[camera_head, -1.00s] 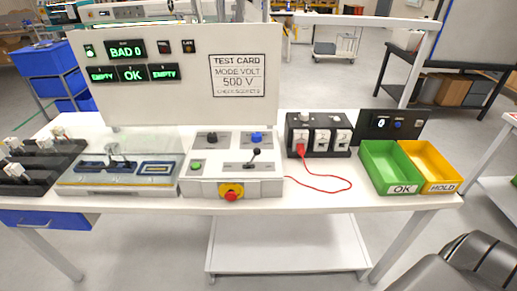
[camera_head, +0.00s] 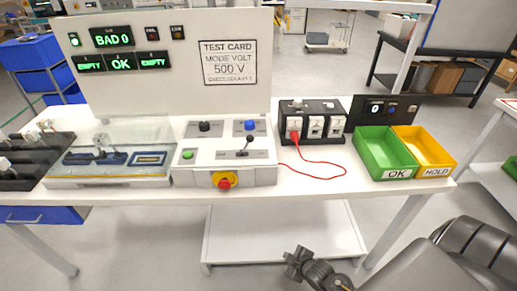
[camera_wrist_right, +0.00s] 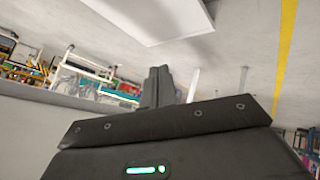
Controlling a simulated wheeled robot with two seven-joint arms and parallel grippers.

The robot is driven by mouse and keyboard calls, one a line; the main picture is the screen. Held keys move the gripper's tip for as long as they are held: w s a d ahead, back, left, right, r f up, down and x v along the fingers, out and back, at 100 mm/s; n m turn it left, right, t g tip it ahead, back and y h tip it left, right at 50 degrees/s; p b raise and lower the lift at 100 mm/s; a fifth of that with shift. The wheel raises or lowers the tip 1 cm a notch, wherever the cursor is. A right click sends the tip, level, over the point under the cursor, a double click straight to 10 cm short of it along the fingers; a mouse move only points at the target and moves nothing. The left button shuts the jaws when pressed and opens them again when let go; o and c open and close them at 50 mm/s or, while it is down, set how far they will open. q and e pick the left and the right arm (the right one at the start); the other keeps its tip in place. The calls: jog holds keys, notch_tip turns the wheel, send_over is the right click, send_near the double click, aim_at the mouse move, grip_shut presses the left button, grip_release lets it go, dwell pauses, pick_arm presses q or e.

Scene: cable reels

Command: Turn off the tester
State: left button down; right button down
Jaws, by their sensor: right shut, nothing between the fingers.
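The tester's white control box (camera_head: 222,158) stands on the bench. My right gripper (camera_head: 298,263) is below and in front of the bench edge, apart from the tester. In the right wrist view its fingers (camera_wrist_right: 158,85) are together and empty. My left gripper is not in view.
A glass-covered fixture (camera_head: 110,160) is left of the control box. A socket block (camera_head: 312,122) with a red cable (camera_head: 325,163) is to the right. Green OK (camera_head: 385,150) and yellow HOLD (camera_head: 428,148) bins stand further right. A lower shelf (camera_head: 280,228) lies under the bench.

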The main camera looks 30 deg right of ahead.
aim_at(253, 140)
jog(key=w+r+n+t, duration=0.2)
jog(key=r+n+t, duration=0.1)
jog(key=r, duration=0.9)
jog(key=w+r+n+t+y+b, duration=0.1)
jog(key=w+r+n+t, duration=0.1)
jog(key=r, duration=1.1)
jog(key=w+r+n+t+y, duration=0.1)
jog(key=w+r+n+t, duration=0.2)
jog(key=r, duration=1)
jog(key=d+n+t, duration=0.1)
jog(key=n, duration=0.2)
jog(key=shift+r, duration=0.25)
jog(key=w+p, duration=0.1)
jog(key=w, duration=0.3)
jog(key=w+a+p, duration=0.1)
jog(key=w, duration=0.3)
jog(key=w+p, duration=0.2)
jog(key=w, duration=0.3)
jog(key=shift+a+r, duration=0.4)
jog(key=shift+w+f, duration=0.1)
jog(key=shift+w, duration=0.3)
jog(key=shift+w, duration=0.1)
